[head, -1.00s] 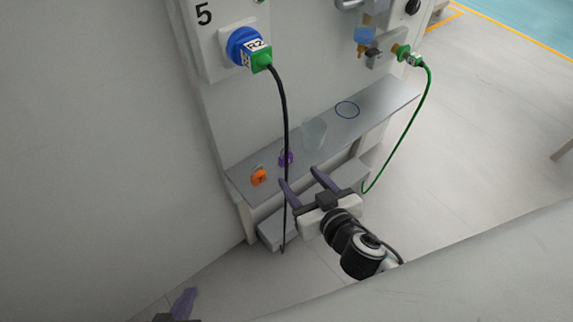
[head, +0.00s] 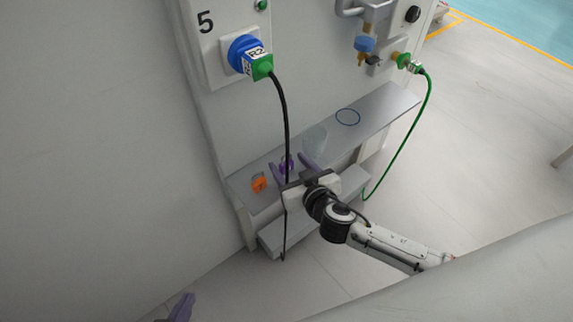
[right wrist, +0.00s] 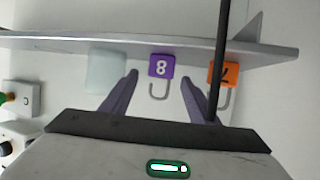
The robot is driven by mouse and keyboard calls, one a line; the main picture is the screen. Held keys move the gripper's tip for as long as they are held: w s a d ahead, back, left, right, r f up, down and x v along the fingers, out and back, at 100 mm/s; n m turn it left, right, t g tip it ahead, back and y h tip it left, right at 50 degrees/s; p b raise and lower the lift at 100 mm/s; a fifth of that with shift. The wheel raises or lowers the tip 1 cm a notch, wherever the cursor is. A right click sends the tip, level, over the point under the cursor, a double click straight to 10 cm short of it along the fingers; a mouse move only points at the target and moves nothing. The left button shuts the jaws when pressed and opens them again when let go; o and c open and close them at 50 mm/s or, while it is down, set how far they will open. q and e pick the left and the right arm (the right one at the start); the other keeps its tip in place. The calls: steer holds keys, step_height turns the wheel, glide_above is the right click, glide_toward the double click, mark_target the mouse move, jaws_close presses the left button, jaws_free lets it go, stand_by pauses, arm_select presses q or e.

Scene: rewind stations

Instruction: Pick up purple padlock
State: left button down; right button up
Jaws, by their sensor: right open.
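The purple padlock (head: 287,167) is on the grey shelf, partly hidden by my right gripper in the head view. In the right wrist view the padlock (right wrist: 161,67) shows a white 8 and a grey shackle, upside down. My right gripper (head: 287,161) is open, its two fingers pointing at the padlock from either side. In the wrist view the padlock lies between and just beyond the fingertips (right wrist: 160,78), with no clear contact. My left gripper (head: 181,307) shows only as a purple finger at the bottom left edge, far from the shelf.
A black cable (head: 284,108) hangs from a blue and green plug and crosses close to one right finger. The shelf (head: 385,106) has free room near the blue ring.

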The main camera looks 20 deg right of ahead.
steer(key=c, duration=1.2)
